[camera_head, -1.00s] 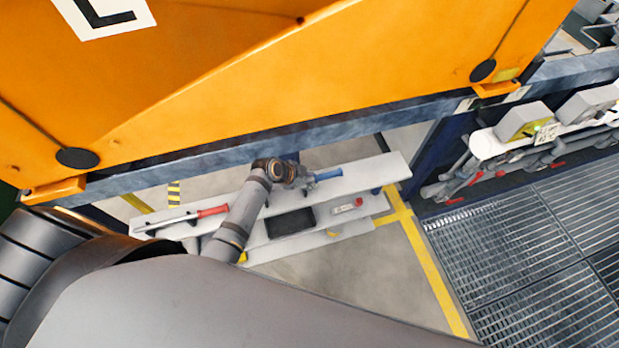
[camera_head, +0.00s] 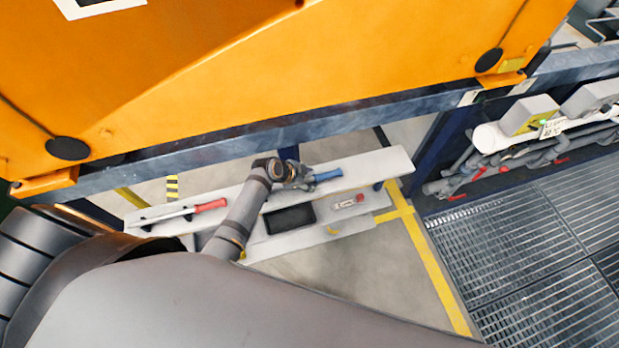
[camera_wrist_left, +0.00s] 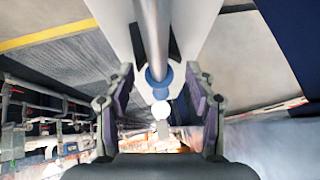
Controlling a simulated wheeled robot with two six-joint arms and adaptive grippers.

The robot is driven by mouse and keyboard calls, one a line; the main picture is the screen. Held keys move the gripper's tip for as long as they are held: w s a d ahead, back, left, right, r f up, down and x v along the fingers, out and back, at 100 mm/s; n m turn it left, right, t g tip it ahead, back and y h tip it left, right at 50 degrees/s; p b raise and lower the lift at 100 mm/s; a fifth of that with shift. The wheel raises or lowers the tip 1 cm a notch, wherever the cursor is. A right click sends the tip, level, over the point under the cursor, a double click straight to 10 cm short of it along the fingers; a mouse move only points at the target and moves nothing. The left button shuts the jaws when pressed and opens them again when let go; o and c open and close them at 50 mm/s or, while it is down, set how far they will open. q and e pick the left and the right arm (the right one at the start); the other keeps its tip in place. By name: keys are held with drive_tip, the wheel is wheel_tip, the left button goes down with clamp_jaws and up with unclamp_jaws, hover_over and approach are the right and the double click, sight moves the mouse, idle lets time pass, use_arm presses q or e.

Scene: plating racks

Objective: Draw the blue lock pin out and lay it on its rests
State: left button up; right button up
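The blue lock pin shows its blue handle (camera_head: 328,174) on the white shelf, pointing right; the rest of it is hidden behind my gripper in the head view. My left gripper (camera_head: 300,178) is at the handle's left end, over the shelf. In the left wrist view, the pin's grey rod (camera_wrist_left: 153,35) runs along the white shelf with black pieces, seemingly a rest, on both sides. Its blue collar (camera_wrist_left: 158,80) lies between the fingers of my left gripper (camera_wrist_left: 160,95). The fingers stand apart, with gaps beside the collar. My right gripper does not show.
A red-handled pin (camera_head: 208,205) lies on the white shelf (camera_head: 385,162), left of my arm. A black tray (camera_head: 290,219) and a small red-and-white item (camera_head: 350,201) sit on the lower shelf. A large orange body (camera_head: 300,70) hangs above. Floor grating (camera_head: 510,240) is at right.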

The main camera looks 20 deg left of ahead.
use_arm(q)
drive_tip(key=shift+s+a, duration=0.1)
drive_tip(key=v, duration=1.1)
drive_tip(key=shift+a+r, duration=0.2)
drive_tip(key=shift+r, duration=0.15)
drive_tip(key=shift+s, duration=0.1)
